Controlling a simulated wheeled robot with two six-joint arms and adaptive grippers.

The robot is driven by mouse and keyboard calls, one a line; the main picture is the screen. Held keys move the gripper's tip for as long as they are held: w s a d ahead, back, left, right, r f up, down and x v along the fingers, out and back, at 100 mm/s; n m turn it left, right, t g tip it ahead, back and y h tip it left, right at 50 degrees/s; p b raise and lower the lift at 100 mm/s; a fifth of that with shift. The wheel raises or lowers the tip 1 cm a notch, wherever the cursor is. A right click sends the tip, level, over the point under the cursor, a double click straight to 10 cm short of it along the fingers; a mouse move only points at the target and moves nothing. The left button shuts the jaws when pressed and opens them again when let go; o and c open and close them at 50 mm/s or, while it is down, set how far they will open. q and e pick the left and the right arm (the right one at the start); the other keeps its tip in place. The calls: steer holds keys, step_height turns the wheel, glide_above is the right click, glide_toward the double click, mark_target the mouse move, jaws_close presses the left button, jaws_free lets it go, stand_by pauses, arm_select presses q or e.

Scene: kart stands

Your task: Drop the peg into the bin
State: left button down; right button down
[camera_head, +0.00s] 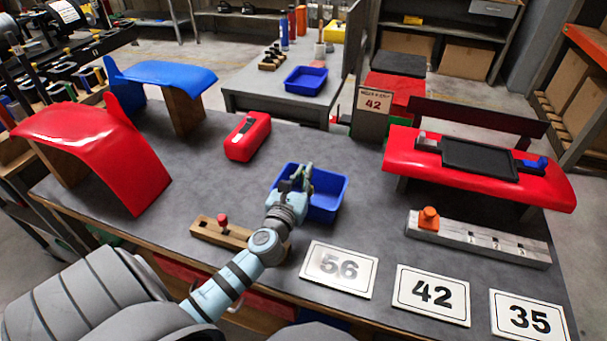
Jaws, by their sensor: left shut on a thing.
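The blue bin (330,207) is an open tray on the grey workbench, in the middle of the view. My left gripper (305,172) is over the bin and shut on the peg, which its fingers hide almost wholly. A wooden block (205,231) lies left of my left wrist, with a red-headed peg (223,220) standing in it. The block's right end is behind my arm. A grey metal bar (480,238) at the right bears an orange peg-like piece (429,217). My right gripper is not in view.
A red case (248,136) lies behind and left of the bin. Red bodywork (95,145) stands at the left, and a red panel with a black tray (480,160) at the right. Number plates (340,269) lie along the front edge. A second blue bin (306,80) stands on the far bench.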

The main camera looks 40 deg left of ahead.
arm_select(q)
steer(key=c, duration=1.7)
jaws_free()
steer(key=shift+s+r, duration=0.15)
steer(key=shift+o, duration=0.2)
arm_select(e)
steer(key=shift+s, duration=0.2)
arm_select(q)
step_height(320, 180, up, 10)
steer(key=shift+f, duration=0.1)
steer(key=shift+f, duration=0.1)
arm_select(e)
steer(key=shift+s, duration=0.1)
